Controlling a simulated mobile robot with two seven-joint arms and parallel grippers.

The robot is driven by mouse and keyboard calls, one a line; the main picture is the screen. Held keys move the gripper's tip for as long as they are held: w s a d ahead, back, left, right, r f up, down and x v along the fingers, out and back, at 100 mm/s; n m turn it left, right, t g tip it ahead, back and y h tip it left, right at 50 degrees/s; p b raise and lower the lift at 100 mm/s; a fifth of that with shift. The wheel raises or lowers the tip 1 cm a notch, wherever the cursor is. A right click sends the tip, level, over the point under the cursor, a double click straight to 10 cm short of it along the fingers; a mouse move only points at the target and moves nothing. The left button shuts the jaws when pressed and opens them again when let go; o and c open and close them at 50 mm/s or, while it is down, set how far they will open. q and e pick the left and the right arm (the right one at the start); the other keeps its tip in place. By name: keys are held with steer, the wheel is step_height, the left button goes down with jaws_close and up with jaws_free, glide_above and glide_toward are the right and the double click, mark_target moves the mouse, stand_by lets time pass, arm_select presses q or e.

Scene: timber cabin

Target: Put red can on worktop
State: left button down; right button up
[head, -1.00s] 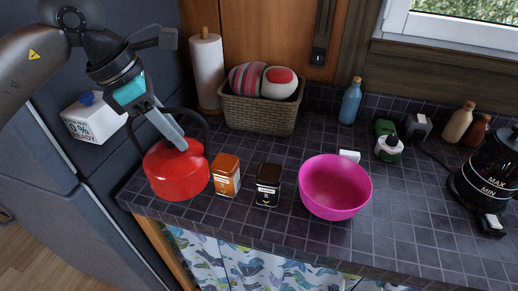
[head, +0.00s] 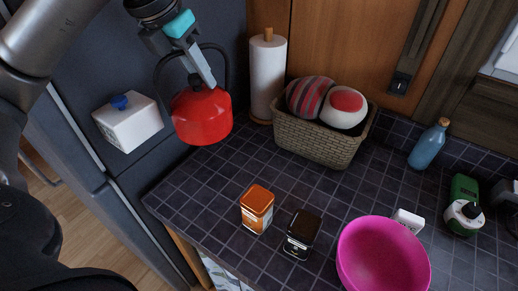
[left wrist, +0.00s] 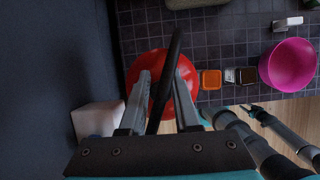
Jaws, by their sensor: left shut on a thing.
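The only large red thing is a rounded red kettle-like can (head: 202,118) with a tall black handle. It hangs in the air in front of the dark fridge, above the left end of the worktop (head: 215,175). My left gripper (head: 207,82) comes down from above and is shut on it near the top. In the left wrist view the black handle passes between the fingers (left wrist: 162,78), with the red body (left wrist: 153,60) below. The exact contact is hidden.
On the worktop are an orange tin (head: 257,208), a black tin (head: 301,235), a pink bowl (head: 385,260), a basket (head: 315,143), a paper roll (head: 267,75) and a blue bottle (head: 428,148). A white carton (head: 130,122) is left of the can. The worktop's back left is clear.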

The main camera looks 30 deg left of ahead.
mark_target(200, 90)
arm_select(q)
steer(key=f, duration=0.1)
steer(key=f+b, duration=0.1)
steer(key=f, duration=0.1)
steer(key=shift+s+f, duration=0.15)
steer(key=shift+s, duration=0.1)
step_height(200, 90, down, 16)
steer(key=b, duration=0.4)
steer(key=shift+w+f, duration=0.15)
steer(key=shift+f, duration=0.1)
arm_select(e)
steer(key=shift+s+f, duration=0.2)
steer(key=shift+f, duration=1.1)
steer(key=shift+s+f, duration=0.15)
steer(key=shift+f, duration=1.15)
arm_select(q)
steer(key=shift+f, duration=0.15)
steer(key=c, duration=0.6)
jaws_free()
arm_select(e)
steer(key=shift+f, duration=0.1)
arm_select(q)
steer(key=v, duration=1.2)
